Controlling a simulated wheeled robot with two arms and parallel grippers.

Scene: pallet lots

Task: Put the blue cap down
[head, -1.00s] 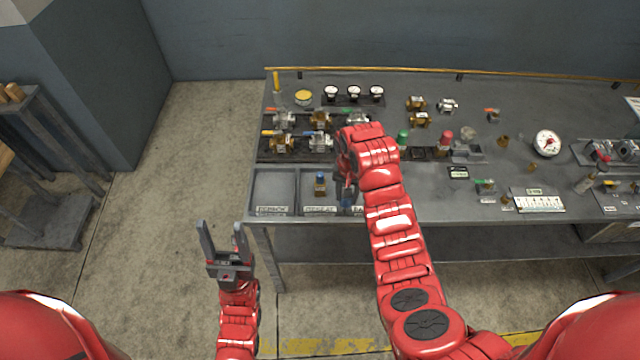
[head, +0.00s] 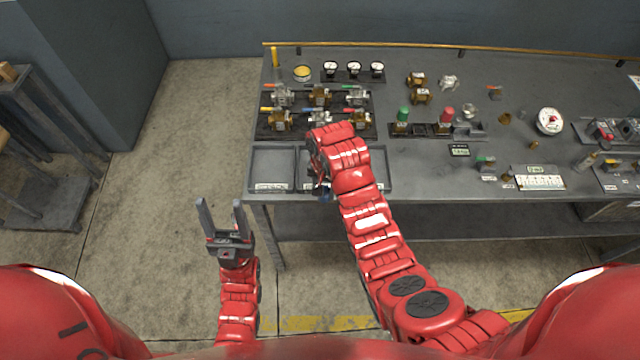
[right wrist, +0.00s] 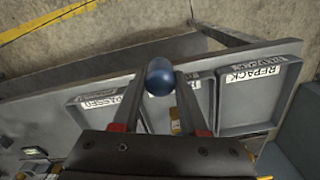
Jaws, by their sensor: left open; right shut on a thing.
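The blue cap (right wrist: 159,76) is round and dark blue, held between the fingertips of my right gripper (right wrist: 160,88) in the right wrist view. In the head view my right gripper (head: 321,188) is over the front of the middle tray (head: 303,183), and its wrist hides most of that tray. I cannot tell whether the cap touches anything below. My left gripper (head: 225,228) is open and empty, in front of the bench over the floor.
The left tray (head: 272,158) is empty; the right tray (head: 378,170) is partly hidden by my right arm. Valves (head: 280,121) stand in a rack behind the trays.

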